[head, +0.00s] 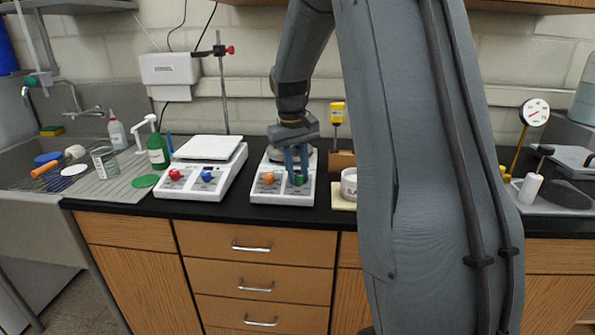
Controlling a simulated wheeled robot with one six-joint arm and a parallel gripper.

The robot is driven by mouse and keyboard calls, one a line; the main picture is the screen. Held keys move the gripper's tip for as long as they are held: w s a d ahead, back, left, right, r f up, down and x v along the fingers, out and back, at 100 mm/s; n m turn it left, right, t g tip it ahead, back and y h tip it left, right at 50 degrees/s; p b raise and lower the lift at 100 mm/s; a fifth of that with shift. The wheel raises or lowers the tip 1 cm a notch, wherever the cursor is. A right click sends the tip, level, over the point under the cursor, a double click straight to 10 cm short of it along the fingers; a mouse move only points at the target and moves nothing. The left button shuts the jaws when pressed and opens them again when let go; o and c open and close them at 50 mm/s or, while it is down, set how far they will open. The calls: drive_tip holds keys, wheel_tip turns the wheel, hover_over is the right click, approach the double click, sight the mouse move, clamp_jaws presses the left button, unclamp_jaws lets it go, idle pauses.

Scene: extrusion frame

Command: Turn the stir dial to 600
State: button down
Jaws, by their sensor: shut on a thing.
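A white hotplate-type device (283,196) stands on the black bench with an orange dial (268,178) and a green dial (298,181) on its front panel. My gripper (297,180) points down over this panel, its fingers shut on the green dial. The fingers and wrist hide part of the dial and the device's top. The dial marks and lettering are too small to read, so I cannot tell the setting.
A white container (348,184) stands close to the right of the device, beside a yellow-topped tool (337,112). A metal stand (222,85) rises behind. A green bottle (157,151) and sink (40,200) are at left. My arm hides much of the right bench.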

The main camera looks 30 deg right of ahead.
drive_tip(key=m+p, duration=0.1)
drive_tip(key=m, duration=0.4)
drive_tip(key=shift+d+y, duration=0.1)
drive_tip(key=shift+y, duration=0.3)
drive_tip(key=m, duration=0.4)
drive_tip(key=shift+s+r+m+t+p, duration=0.1)
drive_tip(key=shift+m+t+p, duration=0.3)
drive_tip(key=m+p, duration=0.1)
drive_tip(key=m, duration=0.4)
drive_tip(key=shift+s+d+t+y, duration=0.1)
drive_tip(key=shift+t+y, duration=0.3)
drive_tip(key=shift+m+t+p, duration=0.4)
drive_tip(key=shift+m+p, duration=0.25)
drive_tip(key=shift+m, duration=2.05)
drive_tip(key=c, duration=1.5)
unclamp_jaws()
drive_tip(key=shift+s, duration=0.1)
drive_tip(key=shift+b+v, duration=1)
drive_tip(key=shift+v, duration=2.8)
